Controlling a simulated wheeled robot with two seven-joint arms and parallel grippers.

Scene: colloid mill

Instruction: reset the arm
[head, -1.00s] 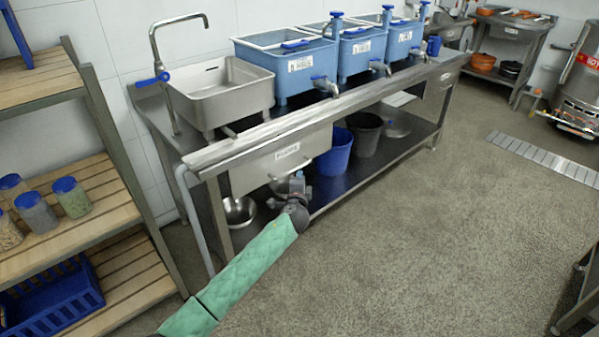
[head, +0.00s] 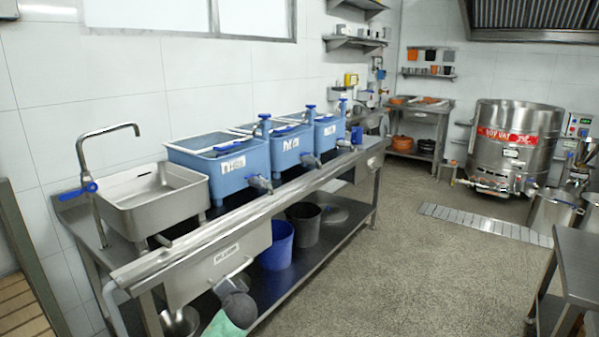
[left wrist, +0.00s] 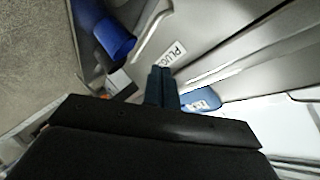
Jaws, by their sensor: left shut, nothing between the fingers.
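My left gripper (head: 228,287) shows at the bottom of the head view, at the end of my green-sleeved arm. It appears in front of the labelled drawer (head: 205,272) under the steel bench, near the drawer's bar handle (head: 236,270). In the left wrist view its two dark fingers (left wrist: 161,84) are together, with nothing between them. The drawer's label (left wrist: 172,53) shows just beyond the fingertips there. Whether the gripper touches the handle cannot be told. My right gripper is in neither view.
The bench carries a steel sink (head: 150,205) and three blue tanks (head: 222,172) with taps. A blue bucket (head: 275,250) and a grey bucket (head: 304,224) stand on its lower shelf. A steel table (head: 580,262) is at right. The floor (head: 400,275) between is clear.

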